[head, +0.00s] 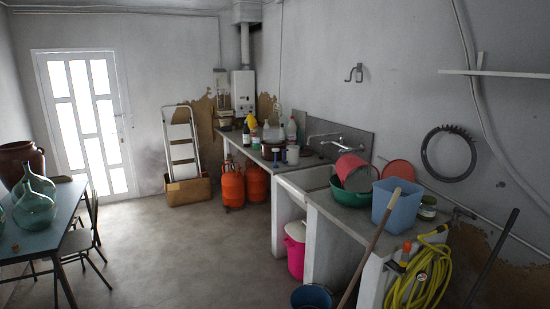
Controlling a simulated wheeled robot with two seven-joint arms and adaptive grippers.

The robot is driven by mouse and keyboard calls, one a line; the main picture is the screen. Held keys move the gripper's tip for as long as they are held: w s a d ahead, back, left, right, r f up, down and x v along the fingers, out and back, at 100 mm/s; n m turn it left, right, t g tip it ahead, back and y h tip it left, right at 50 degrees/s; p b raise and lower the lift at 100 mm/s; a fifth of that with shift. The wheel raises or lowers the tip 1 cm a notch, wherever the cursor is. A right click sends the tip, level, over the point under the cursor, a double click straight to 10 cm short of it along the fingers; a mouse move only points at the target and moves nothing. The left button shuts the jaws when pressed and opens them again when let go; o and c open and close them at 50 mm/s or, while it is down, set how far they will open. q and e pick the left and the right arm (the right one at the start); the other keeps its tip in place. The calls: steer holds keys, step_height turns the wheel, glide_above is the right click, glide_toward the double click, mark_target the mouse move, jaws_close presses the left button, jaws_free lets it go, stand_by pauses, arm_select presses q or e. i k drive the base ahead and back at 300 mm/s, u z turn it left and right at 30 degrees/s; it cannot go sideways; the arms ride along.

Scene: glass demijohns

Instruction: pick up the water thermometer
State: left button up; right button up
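I cannot make out a water thermometer for certain in the head view. A small upright blue-topped item (276,151) stands on the far counter beside a white container (293,155), too small to identify. A small orange and white item (405,254) shows at the near end of the counter by the yellow hose; I cannot tell what it is. Neither of my grippers is in view.
A long counter (348,216) with a sink runs along the right wall, holding a green basin (352,196), blue bucket (392,204) and bottles. Orange gas cylinders (233,187) stand below. A blue table (38,236) with glass demijohns (34,208) is left. The middle floor is clear.

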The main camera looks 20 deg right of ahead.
mark_target(273, 150)
steer(key=u, duration=0.25)
steer(key=i, duration=3.75)
steer(key=z, duration=0.45)
steer(key=i, duration=2)
steer(key=z, duration=1.2)
steer(key=i, duration=1.2)
steer(key=z, duration=0.35)
